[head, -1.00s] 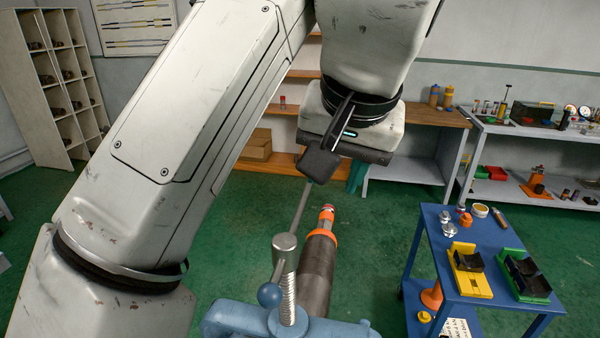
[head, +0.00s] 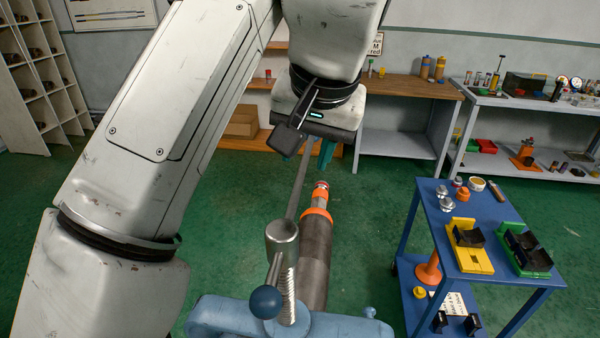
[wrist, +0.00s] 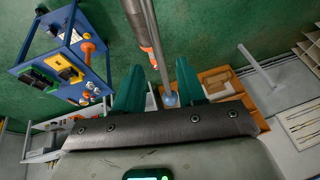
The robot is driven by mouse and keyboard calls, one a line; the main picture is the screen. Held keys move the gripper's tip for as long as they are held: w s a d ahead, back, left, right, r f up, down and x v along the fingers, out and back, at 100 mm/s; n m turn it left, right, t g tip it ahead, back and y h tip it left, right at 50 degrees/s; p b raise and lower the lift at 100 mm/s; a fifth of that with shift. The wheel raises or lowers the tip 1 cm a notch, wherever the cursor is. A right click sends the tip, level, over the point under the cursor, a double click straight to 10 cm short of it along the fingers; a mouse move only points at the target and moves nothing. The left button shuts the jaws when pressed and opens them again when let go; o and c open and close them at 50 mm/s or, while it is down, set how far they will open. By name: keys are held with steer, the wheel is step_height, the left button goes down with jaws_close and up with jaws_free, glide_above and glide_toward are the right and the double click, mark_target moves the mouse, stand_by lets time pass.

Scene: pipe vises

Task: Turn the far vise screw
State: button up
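A blue vise (head: 225,315) stands at the bottom of the head view, with an upright silver threaded screw (head: 283,245). A thin metal handle bar (head: 299,185) passes through the screw's head. A blue ball (head: 265,302) caps its near end. In the wrist view, the bar (wrist: 152,25) runs down between the two green fingers of my gripper (wrist: 160,66) to its other ball end (wrist: 170,99). The fingers are apart, with gaps on both sides of the bar. In the head view, my gripper (head: 322,155) is beyond the screw, at the bar's far end, its fingers partly hidden.
A dark pipe with an orange collar (head: 316,214) lies beside the screw, pointing away. A blue trolley (head: 465,255) with yellow and green blocks stands at right. A wooden bench (head: 410,88) and grey shelves (head: 535,105) line the back wall. Green floor is open between.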

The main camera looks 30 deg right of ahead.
steer(key=shift+b+x, duration=0.75)
steer(key=shift+x, duration=0.75)
steer(key=shift+c, duration=0.2)
jaws_close()
